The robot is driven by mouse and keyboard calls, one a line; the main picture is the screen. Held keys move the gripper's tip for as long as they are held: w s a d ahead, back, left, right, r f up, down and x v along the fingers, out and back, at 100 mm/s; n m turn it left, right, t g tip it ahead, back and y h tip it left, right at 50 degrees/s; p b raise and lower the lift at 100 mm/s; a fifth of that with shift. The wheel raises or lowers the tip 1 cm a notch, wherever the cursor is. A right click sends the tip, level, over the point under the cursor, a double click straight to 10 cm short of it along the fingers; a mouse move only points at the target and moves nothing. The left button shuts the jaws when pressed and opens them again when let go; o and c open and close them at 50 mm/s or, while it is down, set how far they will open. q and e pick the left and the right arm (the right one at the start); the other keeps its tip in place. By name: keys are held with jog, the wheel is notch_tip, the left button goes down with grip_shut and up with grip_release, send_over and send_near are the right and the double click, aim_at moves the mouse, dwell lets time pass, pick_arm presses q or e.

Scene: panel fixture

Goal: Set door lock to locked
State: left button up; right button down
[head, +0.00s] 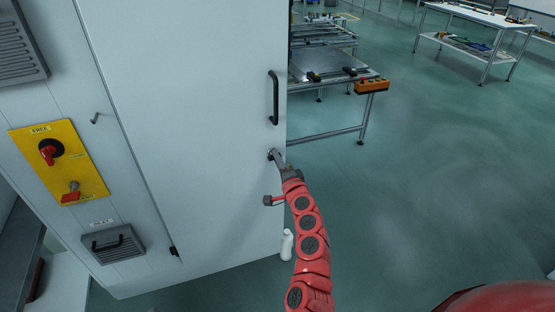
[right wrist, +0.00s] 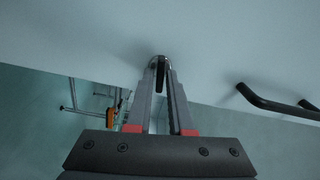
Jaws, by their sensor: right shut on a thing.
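The door lock (head: 270,154) is a small metal piece near the right edge of the white cabinet door (head: 200,90), below the black handle. My right gripper (head: 275,156) reaches up to it from below. In the right wrist view my right gripper (right wrist: 160,78) has its fingertips closed around a small dark part of the lock (right wrist: 157,60). The fingers hide much of the lock, so I cannot tell its setting. My left gripper is out of view.
The black door handle (head: 273,98) stands out just above the lock; it also shows in the right wrist view (right wrist: 265,102). A yellow panel (head: 85,182) with red switches is at the left. A workbench (head: 335,75) stands behind the door edge. Open floor (head: 440,170) lies to the right.

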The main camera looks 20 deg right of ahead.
jog(key=shift+m, duration=0.8)
jog(key=shift+f, duration=0.1)
jog(key=c, duration=0.9)
grip_release()
jog(key=shift+c, duration=0.2)
jog(key=s+b, duration=0.2)
jog(key=s, duration=1.5)
jog(key=shift+s+d, duration=0.2)
jog(key=shift+d, duration=0.1)
